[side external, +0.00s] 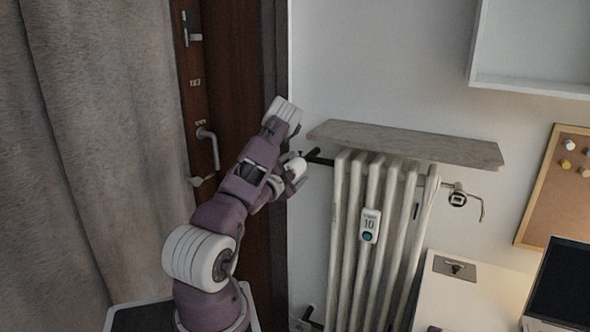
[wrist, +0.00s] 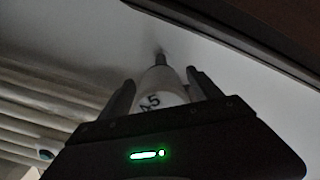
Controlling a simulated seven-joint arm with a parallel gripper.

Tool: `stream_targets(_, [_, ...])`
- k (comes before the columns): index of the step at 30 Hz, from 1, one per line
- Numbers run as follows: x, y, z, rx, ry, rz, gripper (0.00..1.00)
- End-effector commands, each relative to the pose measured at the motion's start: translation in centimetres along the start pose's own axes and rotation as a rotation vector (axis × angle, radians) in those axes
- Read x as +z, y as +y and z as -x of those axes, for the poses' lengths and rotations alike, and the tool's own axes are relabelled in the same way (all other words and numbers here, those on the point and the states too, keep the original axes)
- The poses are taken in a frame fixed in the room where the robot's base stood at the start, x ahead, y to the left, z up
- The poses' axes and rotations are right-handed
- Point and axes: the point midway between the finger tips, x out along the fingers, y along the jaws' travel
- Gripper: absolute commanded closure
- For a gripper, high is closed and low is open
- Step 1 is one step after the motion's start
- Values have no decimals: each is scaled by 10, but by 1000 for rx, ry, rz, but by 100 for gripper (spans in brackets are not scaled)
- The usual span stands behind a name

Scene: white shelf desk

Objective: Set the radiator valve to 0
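The radiator valve knob (wrist: 162,88) is white with dark digits in the wrist view; a 4 and a 5 face the camera. A thin stem runs from its far end toward the wall. My gripper (wrist: 160,84) has one dark finger on each side of the knob. The fingers sit very close to its sides; whether they press on it cannot be told. In the side view the white knob (side external: 296,167) shows at the radiator's upper left, with my gripper (side external: 291,181) at it. Its number scale is unreadable there.
The ribbed radiator (side external: 343,235) stands right of my gripper, under a stone shelf (side external: 410,142). A small meter (side external: 369,226) is on its front. A brown door (side external: 240,90) and grey curtain (side external: 90,120) are left. A white desk (side external: 455,297) stands at the lower right.

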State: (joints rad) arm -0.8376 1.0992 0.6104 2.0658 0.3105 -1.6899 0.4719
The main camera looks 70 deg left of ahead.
Motion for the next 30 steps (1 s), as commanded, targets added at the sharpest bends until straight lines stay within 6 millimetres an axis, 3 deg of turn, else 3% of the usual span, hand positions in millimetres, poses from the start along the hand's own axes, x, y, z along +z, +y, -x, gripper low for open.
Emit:
stream_targets(6, [0, 0, 5, -1, 1, 0, 27])
stream_targets(12, [1, 0, 45, 1, -4, 1, 27])
stream_targets(17, [0, 0, 67, 0, -1, 1, 27])
stream_targets(30, [0, 0, 71, -1, 1, 0, 27])
